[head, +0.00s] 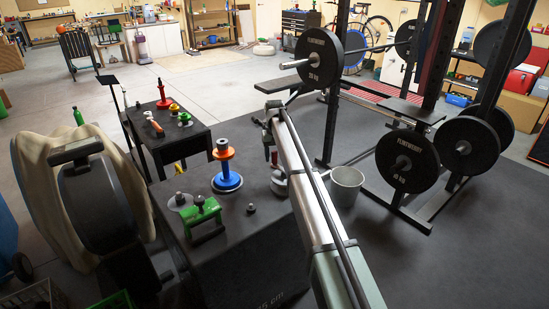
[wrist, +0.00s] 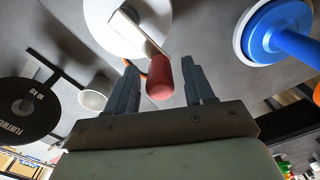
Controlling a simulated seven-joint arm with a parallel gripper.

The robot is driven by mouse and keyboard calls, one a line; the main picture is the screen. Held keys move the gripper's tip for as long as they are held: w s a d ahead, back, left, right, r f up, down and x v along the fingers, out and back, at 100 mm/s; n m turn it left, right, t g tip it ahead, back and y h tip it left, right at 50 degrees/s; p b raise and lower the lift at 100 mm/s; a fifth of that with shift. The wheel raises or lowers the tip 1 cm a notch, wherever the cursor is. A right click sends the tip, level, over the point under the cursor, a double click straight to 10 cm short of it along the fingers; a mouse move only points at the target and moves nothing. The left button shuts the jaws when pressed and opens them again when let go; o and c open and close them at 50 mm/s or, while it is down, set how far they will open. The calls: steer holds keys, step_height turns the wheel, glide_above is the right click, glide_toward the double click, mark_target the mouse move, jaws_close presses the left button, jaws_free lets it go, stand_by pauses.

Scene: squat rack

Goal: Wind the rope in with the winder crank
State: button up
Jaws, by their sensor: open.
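The winder crank shows in the wrist view as a pale round disc (wrist: 108,28) with a flat crank arm (wrist: 140,32) and a rounded red handle (wrist: 159,78). The red handle stands between the two fingers of my open gripper (wrist: 160,72), with gaps on both sides. In the head view the winder (head: 279,184) sits at the right edge of the dark box-like table, with the red handle (head: 274,158) above it. My gripper (head: 269,138) is just over the handle there, partly hidden by my arm. I cannot make out the rope.
A blue-and-orange spool (head: 227,181) stands left of the winder on the dark table (head: 245,240). A green clamp-like piece (head: 203,216) is at its front left. A grey bucket (head: 346,186) and the squat rack with its weight plates (head: 407,161) are to the right.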

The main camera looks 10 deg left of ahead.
steer(key=shift+f, duration=0.6)
steer(key=shift+c, duration=0.2)
jaws_close()
